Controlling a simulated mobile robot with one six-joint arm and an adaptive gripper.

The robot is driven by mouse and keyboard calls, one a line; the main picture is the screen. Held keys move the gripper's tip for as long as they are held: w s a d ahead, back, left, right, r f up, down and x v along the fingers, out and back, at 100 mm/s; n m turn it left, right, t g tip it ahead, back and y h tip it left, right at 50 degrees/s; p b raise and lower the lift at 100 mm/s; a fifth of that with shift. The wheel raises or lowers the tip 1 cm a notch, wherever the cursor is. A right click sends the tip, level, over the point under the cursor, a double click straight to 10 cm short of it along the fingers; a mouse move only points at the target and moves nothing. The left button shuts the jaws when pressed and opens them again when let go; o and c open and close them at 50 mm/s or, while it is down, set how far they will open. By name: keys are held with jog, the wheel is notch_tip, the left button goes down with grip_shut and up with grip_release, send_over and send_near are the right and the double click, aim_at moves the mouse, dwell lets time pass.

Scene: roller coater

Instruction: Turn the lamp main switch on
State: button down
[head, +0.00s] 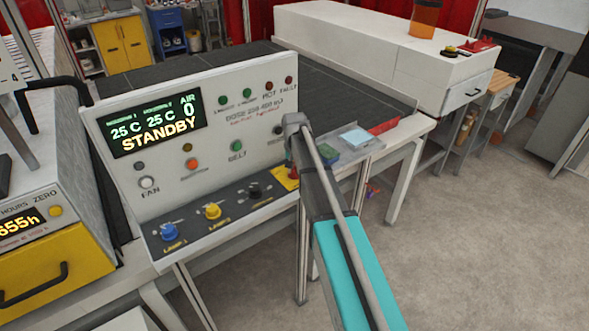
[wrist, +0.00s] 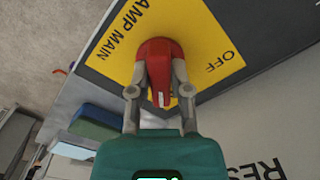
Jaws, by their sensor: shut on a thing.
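The lamp main switch is a red knob (wrist: 160,62) on a yellow plate (wrist: 108,52) lettered "AMP MAIN" and "OFF" in the wrist view. A white mark on the knob points toward the bottom of that view, away from the OFF label at right. My gripper (wrist: 159,78) is shut on the red knob, one finger on each side. In the head view the yellow plate (head: 281,183) shows at the right end of the control panel's dark lower strip; my arm hides most of the knob and the gripper there.
The control panel (head: 200,165) reads "25 C 25 C AIR 0 STANDBY". A blue knob (head: 169,232), a yellow knob (head: 212,211) and a black knob (head: 254,191) line the strip left of the switch. A small tray (head: 345,148) lies right of the panel. Floor at right is clear.

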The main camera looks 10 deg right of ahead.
dwell(0.4)
jog(key=c, duration=0.6)
grip_release()
jog(key=shift+o, duration=0.2)
